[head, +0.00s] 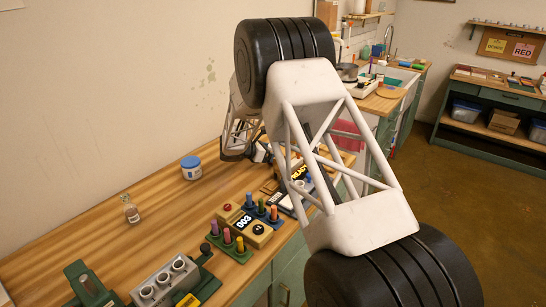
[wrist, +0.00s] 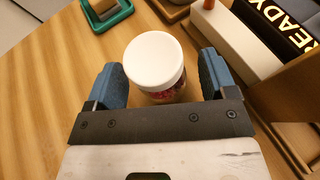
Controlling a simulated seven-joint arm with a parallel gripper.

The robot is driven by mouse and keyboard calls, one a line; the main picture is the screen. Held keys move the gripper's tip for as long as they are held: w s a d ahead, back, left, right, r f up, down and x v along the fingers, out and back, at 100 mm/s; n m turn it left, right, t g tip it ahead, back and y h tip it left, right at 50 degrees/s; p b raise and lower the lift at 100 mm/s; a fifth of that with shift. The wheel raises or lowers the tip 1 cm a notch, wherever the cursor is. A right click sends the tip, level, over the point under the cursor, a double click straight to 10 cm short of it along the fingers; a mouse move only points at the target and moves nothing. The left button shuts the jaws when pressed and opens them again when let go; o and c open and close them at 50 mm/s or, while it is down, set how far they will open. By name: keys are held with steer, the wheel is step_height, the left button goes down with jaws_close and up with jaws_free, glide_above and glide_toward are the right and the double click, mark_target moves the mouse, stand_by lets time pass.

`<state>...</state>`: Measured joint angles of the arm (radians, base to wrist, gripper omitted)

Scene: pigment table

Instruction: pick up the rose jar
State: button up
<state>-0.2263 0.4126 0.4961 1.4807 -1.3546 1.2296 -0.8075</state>
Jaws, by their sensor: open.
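The rose jar (wrist: 156,62) shows in the wrist view. It has a round white lid and a clear body with pink-red contents. It stands upright on the wooden table. My gripper (wrist: 158,70) is open, with one blue-padded finger to the left of the jar and one to the right. The lower part of the jar is partly hidden by the gripper's palm bar. In the head view my arm blocks the jar.
Peg blocks and a 003 display (head: 244,222) line the front edge. In the wrist view a READY sign (wrist: 287,22) and a teal tray (wrist: 124,14) are close behind.

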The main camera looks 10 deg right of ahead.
steer(key=shift+w+d+f, duration=0.1)
steer(key=shift+d, duration=0.25)
stand_by(0.3)
steer(key=c, duration=1)
steer(key=shift+r, duration=5)
